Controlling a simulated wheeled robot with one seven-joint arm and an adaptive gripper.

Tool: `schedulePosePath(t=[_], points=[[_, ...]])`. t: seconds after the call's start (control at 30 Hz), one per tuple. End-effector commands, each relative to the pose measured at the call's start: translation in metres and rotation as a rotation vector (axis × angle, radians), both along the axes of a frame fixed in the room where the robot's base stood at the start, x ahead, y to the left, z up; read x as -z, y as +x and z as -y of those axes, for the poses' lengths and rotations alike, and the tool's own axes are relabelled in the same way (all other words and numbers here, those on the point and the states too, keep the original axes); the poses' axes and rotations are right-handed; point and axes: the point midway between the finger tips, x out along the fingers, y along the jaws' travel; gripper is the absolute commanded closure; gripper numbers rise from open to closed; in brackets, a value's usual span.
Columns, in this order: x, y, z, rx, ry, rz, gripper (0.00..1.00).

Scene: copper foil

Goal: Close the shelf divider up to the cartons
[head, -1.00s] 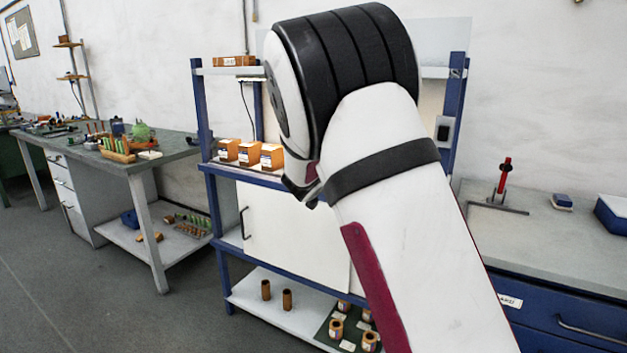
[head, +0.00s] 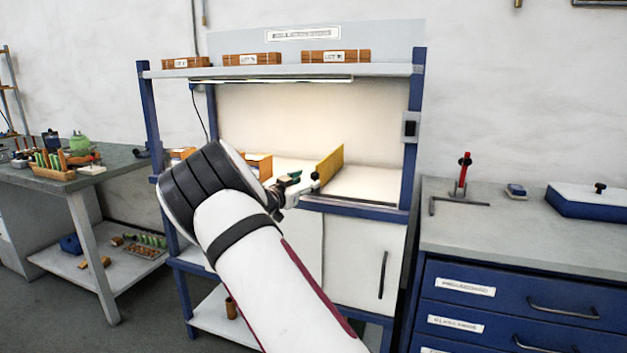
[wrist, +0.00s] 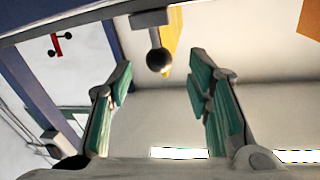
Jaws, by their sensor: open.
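The yellow divider (head: 330,165) stands upright on the lit middle shelf of the blue-framed unit. Its near edge carries a dark round knob (wrist: 158,60) on a grey bracket. Orange cartons (head: 262,163) stand left of the divider, with a gap between; my arm hides part of the row. A carton (wrist: 311,18) edge shows in the wrist view's top right corner. My gripper (head: 298,186) is at the shelf's front, by the divider's near end. In the wrist view its green-padded fingers (wrist: 160,75) are open, with the knob in line between their tips.
The shelf (head: 370,185) right of the divider is bare. A blue post (head: 413,130) with a switch box bounds it on the right. Cabinet doors (head: 360,262) are below. A drawer bench (head: 520,235) stands right, a cluttered workbench (head: 100,170) left.

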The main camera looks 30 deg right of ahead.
Motion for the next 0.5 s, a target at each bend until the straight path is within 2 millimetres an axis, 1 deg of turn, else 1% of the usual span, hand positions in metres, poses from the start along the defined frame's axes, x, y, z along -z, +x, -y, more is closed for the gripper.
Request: schedulePosePath(t=[0.03,0.2,0.4,0.5], points=[[0.001,0.005,0.01,0.001,0.0,0.001,0.54],[0.001,0.016,0.034,0.002,0.0,0.001,0.54],[0.0,0.024,0.048,0.0,0.0,0.0,0.54],[0.0,0.025,0.05,-0.001,0.001,0.0,0.54]])
